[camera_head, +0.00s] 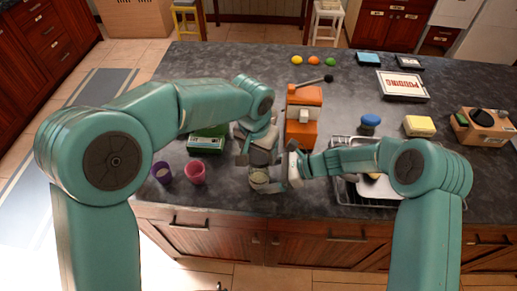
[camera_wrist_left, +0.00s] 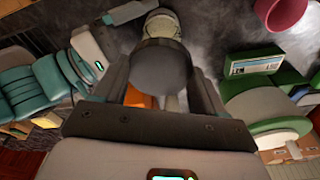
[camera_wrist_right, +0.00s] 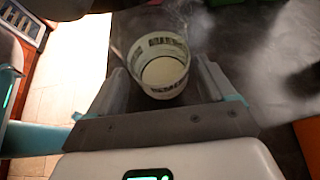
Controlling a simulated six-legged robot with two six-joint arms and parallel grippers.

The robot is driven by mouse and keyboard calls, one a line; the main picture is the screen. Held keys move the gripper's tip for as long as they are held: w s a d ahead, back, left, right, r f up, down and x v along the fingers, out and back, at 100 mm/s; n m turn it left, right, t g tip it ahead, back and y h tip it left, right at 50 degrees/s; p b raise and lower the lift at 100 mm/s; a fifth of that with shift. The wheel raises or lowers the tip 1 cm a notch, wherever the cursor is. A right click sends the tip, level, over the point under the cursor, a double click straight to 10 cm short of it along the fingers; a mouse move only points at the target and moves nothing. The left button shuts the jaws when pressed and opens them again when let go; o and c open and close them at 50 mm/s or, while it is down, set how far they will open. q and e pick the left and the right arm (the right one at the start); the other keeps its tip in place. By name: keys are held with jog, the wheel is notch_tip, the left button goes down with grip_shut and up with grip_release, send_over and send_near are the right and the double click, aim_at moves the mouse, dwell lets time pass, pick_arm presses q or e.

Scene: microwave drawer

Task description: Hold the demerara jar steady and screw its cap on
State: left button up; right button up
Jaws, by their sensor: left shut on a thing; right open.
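The demerara jar (camera_head: 259,179) is a small pale jar near the counter's front edge. The right wrist view shows its open round mouth and printed label (camera_wrist_right: 163,66). My right gripper (camera_head: 272,178) is open, with its fingers on either side of the jar; whether they touch it is unclear. My left gripper (camera_head: 260,150) is shut on the grey round cap (camera_wrist_left: 164,68) and holds it at the jar's far side in the head view. In the left wrist view the jar (camera_wrist_left: 163,24) shows beyond the cap, which is apart from the mouth.
Purple (camera_head: 161,173) and pink (camera_head: 195,173) cups and a green box (camera_head: 206,140) stand left of the jar. An orange block-like thing (camera_head: 302,115) stands behind it to the right. A wire rack (camera_head: 350,190) lies under my right forearm.

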jog(key=shift+x, duration=0.85)
jog(key=shift+w, duration=0.15)
jog(key=c, duration=0.6)
